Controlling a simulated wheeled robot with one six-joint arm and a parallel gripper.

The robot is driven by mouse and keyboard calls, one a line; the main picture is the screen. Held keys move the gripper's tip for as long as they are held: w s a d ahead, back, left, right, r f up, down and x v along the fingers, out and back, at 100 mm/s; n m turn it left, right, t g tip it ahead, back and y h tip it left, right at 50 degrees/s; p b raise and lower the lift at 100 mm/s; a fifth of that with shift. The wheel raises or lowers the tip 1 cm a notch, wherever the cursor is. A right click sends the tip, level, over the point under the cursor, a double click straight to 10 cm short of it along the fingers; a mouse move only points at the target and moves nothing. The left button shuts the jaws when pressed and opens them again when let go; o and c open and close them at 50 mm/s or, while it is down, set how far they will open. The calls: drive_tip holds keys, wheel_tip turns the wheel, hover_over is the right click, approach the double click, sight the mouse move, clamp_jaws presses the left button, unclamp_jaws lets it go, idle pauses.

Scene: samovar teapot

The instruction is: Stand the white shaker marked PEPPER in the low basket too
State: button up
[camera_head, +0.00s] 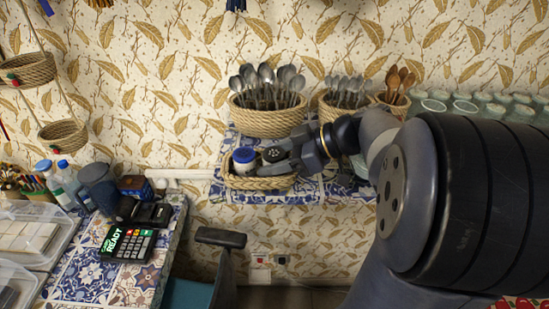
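The low woven basket (258,183) stands on the tiled shelf against the wall. A white container with a blue lid (244,160) is in its left part. A shaker with a dark, perforated top (273,154) is at the basket's right part, between the fingers of my gripper (279,157). The fingers lie on either side of it with no clear gap, and they look shut on it. Its body is mostly hidden by the near finger and the basket rim. I cannot read any PEPPER marking or tell whether its base touches the basket floor.
Spoon baskets (268,121) (344,108) stand just behind on the shelf, with a wooden-spoon basket (396,102) and several glasses (465,106) to the right. A tiled counter (83,277) with a card terminal (128,244) and bottles is at left. A dark chair back (221,238) stands below.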

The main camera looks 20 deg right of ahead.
drive_tip(key=shift+r, duration=0.2)
drive_tip(key=b+v, duration=0.1)
drive_tip(key=v, duration=1.1)
drive_tip(key=shift+b, duration=0.3)
drive_tip(key=p+x, duration=0.1)
drive_tip(key=x, duration=1.1)
drive_tip(key=shift+f+p, duration=0.2)
drive_tip(key=shift+p, duration=0.2)
drive_tip(key=shift+r, duration=0.2)
drive_tip(key=shift+f, duration=0.15)
